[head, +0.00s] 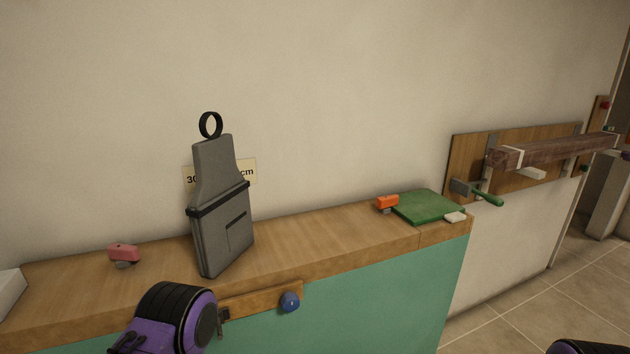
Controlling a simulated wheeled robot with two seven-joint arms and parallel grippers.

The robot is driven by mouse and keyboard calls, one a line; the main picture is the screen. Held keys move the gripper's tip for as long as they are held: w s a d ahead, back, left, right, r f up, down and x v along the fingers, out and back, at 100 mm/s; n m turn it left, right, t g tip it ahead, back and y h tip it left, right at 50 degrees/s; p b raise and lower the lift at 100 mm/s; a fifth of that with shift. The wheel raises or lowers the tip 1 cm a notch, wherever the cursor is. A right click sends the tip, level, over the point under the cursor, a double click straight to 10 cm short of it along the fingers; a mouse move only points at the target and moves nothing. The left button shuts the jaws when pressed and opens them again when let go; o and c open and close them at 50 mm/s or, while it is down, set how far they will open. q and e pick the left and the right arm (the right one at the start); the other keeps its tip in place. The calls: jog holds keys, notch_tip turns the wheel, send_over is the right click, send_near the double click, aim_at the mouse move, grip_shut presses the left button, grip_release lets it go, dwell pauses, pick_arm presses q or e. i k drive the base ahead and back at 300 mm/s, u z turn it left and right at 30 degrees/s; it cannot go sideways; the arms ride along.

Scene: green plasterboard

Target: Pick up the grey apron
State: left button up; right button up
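The grey apron (220,225) is upright in front of the wall at the left of the head view, over the wooden counter top. It has a black band across its middle, a dark pocket slit and a black neck loop (210,125) on top. It hides part of a paper label. A purple and black part of my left arm shows at the bottom, below and left of the apron and apart from it in the picture. Only the top of a part of my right arm shows at the bottom right edge. No fingertips of either gripper can be made out.
The counter top (320,228) holds a pink-red item (123,253), an orange item (387,203) and a green slab (428,207). A wall rack with a wooden beam (545,151) and a green-handled tool (480,193) is at right.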

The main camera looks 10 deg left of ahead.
aim_at(219, 211)
jog(key=k, duration=1.2)
jog(key=u, duration=0.85)
jog(key=i, duration=1.35)
jog(key=z, duration=0.85)
